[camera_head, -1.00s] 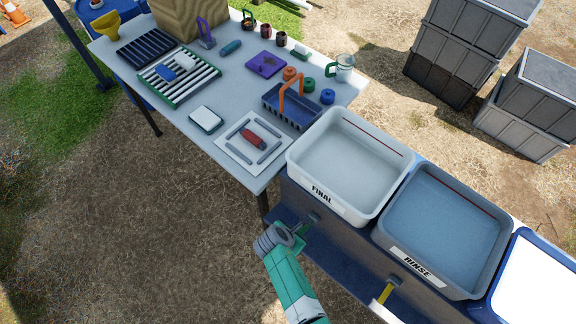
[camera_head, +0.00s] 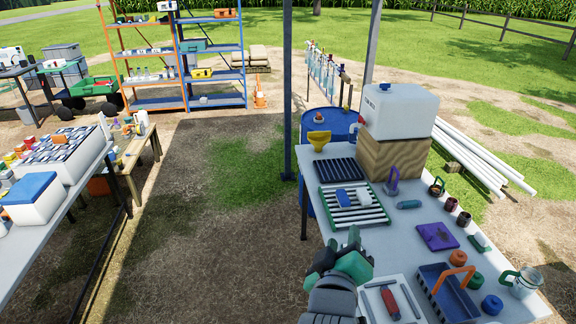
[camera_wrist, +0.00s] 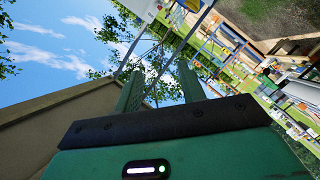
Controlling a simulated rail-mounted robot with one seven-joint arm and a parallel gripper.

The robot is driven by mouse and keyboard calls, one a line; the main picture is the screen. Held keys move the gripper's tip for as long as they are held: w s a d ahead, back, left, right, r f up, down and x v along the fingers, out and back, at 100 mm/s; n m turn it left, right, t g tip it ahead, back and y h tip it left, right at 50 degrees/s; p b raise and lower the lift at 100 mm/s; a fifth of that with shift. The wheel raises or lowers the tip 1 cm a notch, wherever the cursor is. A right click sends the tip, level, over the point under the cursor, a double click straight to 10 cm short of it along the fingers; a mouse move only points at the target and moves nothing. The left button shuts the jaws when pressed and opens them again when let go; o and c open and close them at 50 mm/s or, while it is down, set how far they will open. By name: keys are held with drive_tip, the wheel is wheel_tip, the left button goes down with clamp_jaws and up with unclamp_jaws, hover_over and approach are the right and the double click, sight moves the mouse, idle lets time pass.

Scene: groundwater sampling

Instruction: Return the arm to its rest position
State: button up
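My gripper (camera_head: 342,258) is raised at the bottom middle of the head view, in front of the white work table (camera_head: 408,242). It covers part of the table's near edge. In the wrist view, the two green fingers of my gripper (camera_wrist: 160,72) stand apart, with only sky, leaves and distant background between them. The gripper is open and holds nothing. The fingertips point away from the tabletop, toward sky and trees. The rest of my arm is mostly out of frame.
The table bears a striped rack (camera_head: 352,208), a blue caddy (camera_head: 447,300), a purple pad (camera_head: 437,237) and a white tank on a wooden block (camera_head: 392,160). Shelves (camera_head: 210,62) stand behind. A second loaded table (camera_head: 40,235) is at left. Bare ground lies between.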

drive_tip(key=s+a+r+m+t+y, duration=0.2)
drive_tip(key=s+a+r+t, duration=0.15)
drive_tip(key=s+r, duration=0.5)
drive_tip(key=s+a+r+m+t+y, duration=0.15)
drive_tip(key=s+a+r+t, duration=0.35)
drive_tip(key=r, duration=0.7)
drive_tip(key=s+a+r+m+t+y, duration=0.1)
drive_tip(key=s+a+r+m, duration=0.2)
drive_tip(key=s+r, duration=0.6)
wheel_tip(320, 180, up, 20)
drive_tip(key=w+p, duration=0.2)
drive_tip(key=p, duration=1.7)
drive_tip(key=shift+w+d+f, duration=0.15)
drive_tip(key=shift+d+f, duration=0.1)
drive_tip(key=shift+d, duration=0.05)
